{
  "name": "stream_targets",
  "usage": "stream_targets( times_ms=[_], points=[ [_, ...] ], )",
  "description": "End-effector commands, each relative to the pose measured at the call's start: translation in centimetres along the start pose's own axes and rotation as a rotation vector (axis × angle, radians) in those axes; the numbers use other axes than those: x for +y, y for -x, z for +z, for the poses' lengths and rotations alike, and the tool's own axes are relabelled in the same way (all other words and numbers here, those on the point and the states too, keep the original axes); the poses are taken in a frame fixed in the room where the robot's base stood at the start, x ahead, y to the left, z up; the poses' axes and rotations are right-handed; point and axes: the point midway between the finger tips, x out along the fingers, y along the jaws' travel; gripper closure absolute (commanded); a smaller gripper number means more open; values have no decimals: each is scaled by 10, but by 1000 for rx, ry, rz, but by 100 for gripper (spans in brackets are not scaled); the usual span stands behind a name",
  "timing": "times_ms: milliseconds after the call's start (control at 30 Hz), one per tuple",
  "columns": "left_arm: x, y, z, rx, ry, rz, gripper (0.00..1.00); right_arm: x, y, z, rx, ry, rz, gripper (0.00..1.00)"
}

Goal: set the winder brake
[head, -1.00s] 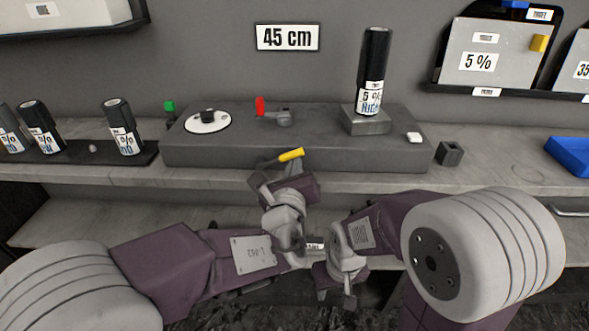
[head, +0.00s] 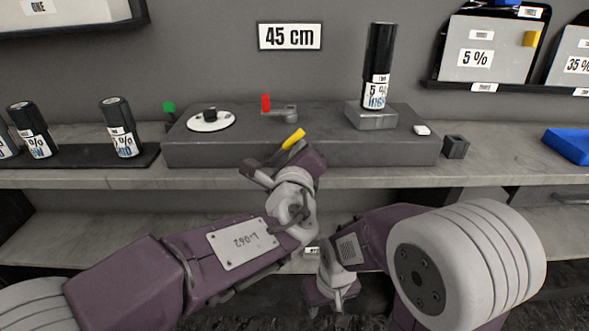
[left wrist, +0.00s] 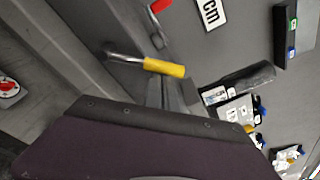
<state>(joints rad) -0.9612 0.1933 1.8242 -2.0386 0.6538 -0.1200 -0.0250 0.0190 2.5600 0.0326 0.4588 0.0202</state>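The winder (head: 350,152) is a dark box on the shelf. A red-tipped lever (head: 265,103) stands upright on its top, on a metal bracket; its red end also shows in the left wrist view (left wrist: 160,5). A yellow handle (head: 293,139) slants at the winder's front. In the left wrist view the yellow handle (left wrist: 164,68) sits on a bent metal rod, right at my left fingertips. My left gripper (head: 268,168) is close to this handle; whether its fingers enclose it is unclear. My right gripper (head: 330,298) hangs low before the shelf, away from the winder.
A black film roll (head: 379,60) stands on a block on the winder, beside a white button (head: 422,130). A white dial (head: 211,120) and green knob (head: 169,108) are at left. Several rolls stand on a left tray (head: 80,160). A small dark block (head: 456,146) and blue tray (head: 569,146) are right.

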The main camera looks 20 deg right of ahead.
Motion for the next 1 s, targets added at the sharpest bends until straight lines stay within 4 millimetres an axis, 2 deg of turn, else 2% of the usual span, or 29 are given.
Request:
stream_targets(
  times_ms=[33,400,700,1000],
  points=[
    [6,0,-1,-7,46,-8,100,0,-19,2,0,0,0,60],
    [4,4,29,-6,380,-56,100,2,-74,8,0,0,0,60],
    [6,6,48,-6,582,-83,100,2,-100,10,0,0,0,60],
    [8,8,57,-5,687,-97,100,2,-112,12,0,0,0,60]
  ],
)
